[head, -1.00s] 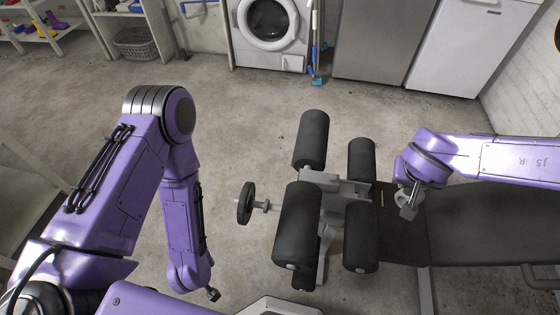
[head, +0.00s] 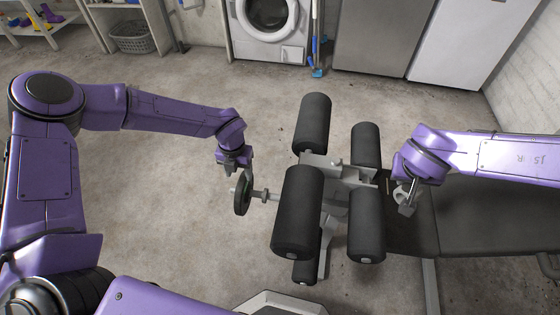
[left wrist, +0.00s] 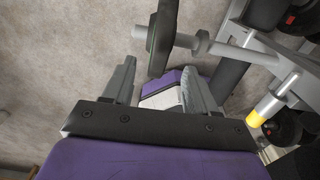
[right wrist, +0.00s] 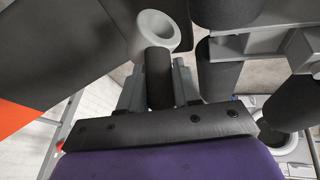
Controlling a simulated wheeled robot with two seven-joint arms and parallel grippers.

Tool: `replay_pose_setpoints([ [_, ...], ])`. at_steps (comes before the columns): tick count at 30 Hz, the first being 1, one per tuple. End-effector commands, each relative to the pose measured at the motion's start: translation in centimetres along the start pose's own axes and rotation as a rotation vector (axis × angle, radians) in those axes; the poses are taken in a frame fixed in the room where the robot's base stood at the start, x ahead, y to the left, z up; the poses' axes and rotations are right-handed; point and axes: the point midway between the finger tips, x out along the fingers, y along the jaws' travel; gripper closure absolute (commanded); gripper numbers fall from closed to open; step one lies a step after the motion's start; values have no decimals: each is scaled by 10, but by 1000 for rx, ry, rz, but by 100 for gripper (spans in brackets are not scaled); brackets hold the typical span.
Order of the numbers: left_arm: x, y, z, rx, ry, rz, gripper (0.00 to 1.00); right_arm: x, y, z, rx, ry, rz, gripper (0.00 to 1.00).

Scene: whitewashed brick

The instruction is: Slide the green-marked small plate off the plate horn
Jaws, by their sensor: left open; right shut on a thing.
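The small dark plate (head: 242,192) hangs upright on the grey plate horn (head: 272,196) at the left side of the bench. In the left wrist view the plate (left wrist: 162,38) shows edge-on on the horn (left wrist: 205,43). My left gripper (head: 234,168) is open just above the plate, whose lower picture edge lies between the fingertips (left wrist: 158,66); no contact shows. My right gripper (right wrist: 158,80) is shut on a black cylindrical grip (right wrist: 158,76) with a grey ring (right wrist: 158,30) at its end, over the bench.
Black foam rollers (head: 297,212) and the bench frame stand just right of the horn. The black bench pad (head: 490,220) extends to the right. The concrete floor (head: 150,190) left of the plate is clear. A washing machine (head: 268,30) and cabinets stand far back.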

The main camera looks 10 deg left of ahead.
Motion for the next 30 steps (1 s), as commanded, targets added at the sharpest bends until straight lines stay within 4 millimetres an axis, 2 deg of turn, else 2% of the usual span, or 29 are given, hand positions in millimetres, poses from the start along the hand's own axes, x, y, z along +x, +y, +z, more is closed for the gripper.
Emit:
replay_pose_setpoints([
  [1,16,0,-1,2,4,2,43,4,-1,2,0,1,0,100],
  [3,33,0,-1,3,3,2,43,7,-2,3,0,1,0,100],
  [9,68,0,-1,4,2,2,43,13,-3,5,1,1,0,100],
  [13,77,0,-1,5,0,2,43,14,-3,6,1,1,0,100],
  [21,79,0,-1,5,0,2,43,14,-3,6,0,1,0,100],
  [22,79,0,-1,5,0,2,46,14,-3,6,0,1,0,100],
  [27,79,0,-1,5,0,2,100,14,-3,6,0,1,0,100],
  [30,79,0,-1,5,0,3,100,14,-3,6,0,1,0,100],
])
